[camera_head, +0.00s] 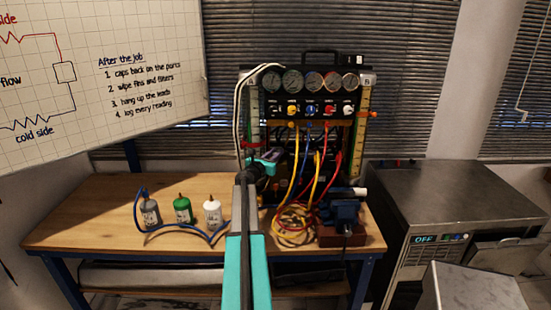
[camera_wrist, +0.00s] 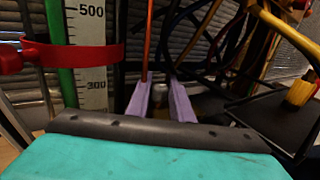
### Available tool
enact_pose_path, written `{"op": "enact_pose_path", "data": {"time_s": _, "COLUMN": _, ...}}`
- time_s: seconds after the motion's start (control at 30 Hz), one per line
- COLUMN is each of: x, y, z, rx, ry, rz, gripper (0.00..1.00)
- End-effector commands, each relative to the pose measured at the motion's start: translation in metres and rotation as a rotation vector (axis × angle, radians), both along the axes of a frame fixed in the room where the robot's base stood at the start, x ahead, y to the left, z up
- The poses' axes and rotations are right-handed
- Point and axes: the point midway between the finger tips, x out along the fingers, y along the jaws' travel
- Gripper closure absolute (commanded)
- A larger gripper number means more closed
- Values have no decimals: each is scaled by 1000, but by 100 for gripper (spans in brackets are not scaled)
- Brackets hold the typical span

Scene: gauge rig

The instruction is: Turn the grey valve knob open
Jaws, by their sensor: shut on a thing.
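My gripper (camera_head: 283,156) is low in front of the left side of the gauge rig (camera_head: 318,72). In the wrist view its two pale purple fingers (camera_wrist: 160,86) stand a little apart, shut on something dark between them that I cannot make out. A row of knobs sits under the gauges: yellow (camera_head: 293,110), blue (camera_head: 311,111), red (camera_head: 329,110) and a pale grey-white one (camera_head: 347,110) at the right. My gripper is below and left of these knobs. I cannot tell whether the pale one is the grey valve knob.
A scale tube (camera_wrist: 90,60) with a red clamp (camera_wrist: 70,55) stands close on the left. Coloured hoses (camera_head: 318,175) hang at the right. Several small bottles (camera_head: 183,210) stand on the wooden bench (camera_head: 90,215). A dark blue device (camera_head: 342,212) stands right.

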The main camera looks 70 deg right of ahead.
Motion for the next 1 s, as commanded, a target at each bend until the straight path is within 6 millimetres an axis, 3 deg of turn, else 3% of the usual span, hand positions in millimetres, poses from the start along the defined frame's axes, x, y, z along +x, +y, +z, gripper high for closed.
{"op": "enact_pose_path", "data": {"time_s": 0.43, "x": -1, "y": 1, "z": -2, "rx": 0, "ry": -1, "rz": 202, "gripper": 100}}
{"op": "enact_pose_path", "data": {"time_s": 1.0, "x": 2, "y": 1, "z": 0, "rx": 0, "ry": 0, "rz": 247, "gripper": 100}}
